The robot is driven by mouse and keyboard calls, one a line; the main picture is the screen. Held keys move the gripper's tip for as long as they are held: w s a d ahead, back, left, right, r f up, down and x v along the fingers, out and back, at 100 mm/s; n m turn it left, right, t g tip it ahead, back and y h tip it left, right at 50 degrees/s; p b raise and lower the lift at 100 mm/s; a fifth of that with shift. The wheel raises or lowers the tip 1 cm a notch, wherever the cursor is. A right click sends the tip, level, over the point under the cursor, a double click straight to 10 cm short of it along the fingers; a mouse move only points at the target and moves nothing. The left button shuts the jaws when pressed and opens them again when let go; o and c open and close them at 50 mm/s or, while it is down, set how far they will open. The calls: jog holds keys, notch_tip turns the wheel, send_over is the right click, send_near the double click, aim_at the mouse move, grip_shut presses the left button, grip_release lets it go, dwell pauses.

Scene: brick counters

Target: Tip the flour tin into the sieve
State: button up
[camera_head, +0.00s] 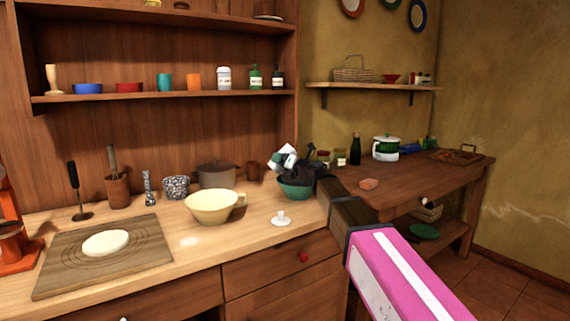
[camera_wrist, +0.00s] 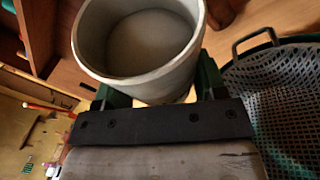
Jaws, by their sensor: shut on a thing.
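My gripper (camera_wrist: 155,90) is shut on the flour tin (camera_wrist: 90,40), a round pale grey tin. The wrist view looks into its open mouth; the inside is pale, and I cannot tell how much flour is in it. In the head view the tin (camera_head: 289,151) is small, whitish and tilted, held by my gripper (camera_head: 291,162) above a green bowl (camera_head: 295,191). The sieve (camera_wrist: 280,95), a perforated grey mesh with a dark rim and loop handle, is beside the tin at the right of the wrist view. My dark gripper partly hides this spot in the head view.
A cream bowl (camera_head: 212,208) stands left of the green bowl, with a small white knobbed item (camera_head: 281,218) in front. A brown pot (camera_head: 217,176) and speckled pot (camera_head: 176,187) stand behind. A board (camera_head: 60,272) with a pale disc (camera_head: 106,243) lies at left.

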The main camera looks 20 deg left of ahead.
aim_at(281, 150)
jog(key=m+t, duration=0.1)
jog(key=m, duration=0.1)
jog(key=r+m+t+y, duration=0.1)
jog(key=m, duration=0.1)
jog(key=r+m+t+y, duration=0.1)
jog(key=m, duration=0.1)
jog(key=shift+s+a+r, duration=0.15)
jog(key=shift+s+a, duration=0.05)
jog(key=shift+a, duration=0.1)
jog(key=shift+w+d+r+m+t+h, duration=0.15)
jog(key=shift+r+m+t, duration=0.25)
jog(key=shift+m+t, duration=0.65)
jog(key=shift+d+r+m+t+h, duration=0.2)
jog(key=shift+r+m+t, duration=0.35)
jog(key=shift+m, duration=0.95)
jog(key=shift+w+d+r+m+t+h, duration=0.15)
jog(key=shift+r+m+t, duration=0.1)
jog(key=shift+m+t, duration=0.9)
jog(key=shift+g, duration=0.35)
